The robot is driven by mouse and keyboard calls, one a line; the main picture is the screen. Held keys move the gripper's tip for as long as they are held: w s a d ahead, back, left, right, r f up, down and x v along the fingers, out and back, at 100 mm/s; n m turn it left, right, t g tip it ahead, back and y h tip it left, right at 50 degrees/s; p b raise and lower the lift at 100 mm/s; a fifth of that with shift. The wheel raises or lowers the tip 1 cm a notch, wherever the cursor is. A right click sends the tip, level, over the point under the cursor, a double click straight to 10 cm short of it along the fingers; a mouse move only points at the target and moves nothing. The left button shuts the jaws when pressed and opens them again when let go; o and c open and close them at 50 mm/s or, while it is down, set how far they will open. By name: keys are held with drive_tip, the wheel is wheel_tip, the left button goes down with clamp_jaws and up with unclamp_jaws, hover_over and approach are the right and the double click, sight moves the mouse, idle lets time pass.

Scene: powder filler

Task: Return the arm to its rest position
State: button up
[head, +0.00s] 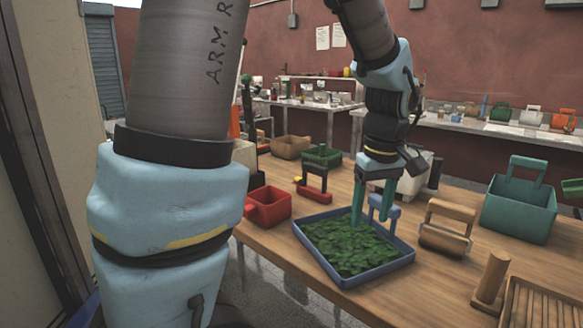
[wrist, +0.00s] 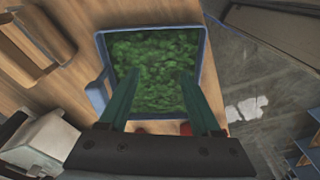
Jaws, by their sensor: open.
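My gripper (head: 372,203) points down over a blue tray (head: 345,279) filled with green leafy or granular matter (head: 350,246). The gripper's two teal fingers are apart, and nothing shows between them. In the wrist view, the fingers of my gripper (wrist: 158,82) reach over the tray, whose blue rim (wrist: 204,60) frames the green matter (wrist: 155,50). I cannot tell whether the fingertips touch the contents. My arm reaches out from the upper part of the head view, bent down over the wooden table (head: 290,243).
A red box (head: 268,206) stands left of the tray. A wooden handled piece (head: 446,228) and a teal handled bin (head: 519,208) stand to its right. A green container (head: 322,156), a brown box (head: 290,147) and a white machine (head: 413,180) stand behind. A slatted wooden rack (head: 540,305) is at front right.

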drive_tip(key=a+f+m, duration=0.2)
drive_tip(key=a+f, duration=0.1)
drive_tip(key=a, duration=0.8)
drive_tip(key=a+f+m, duration=0.2)
drive_tip(key=a+f, duration=0.1)
drive_tip(key=a, duration=0.8)
drive_tip(key=shift+s+f+m+t, duration=0.15)
drive_tip(key=shift+s+m+t, duration=0.05)
drive_tip(key=shift+m+t, duration=0.1)
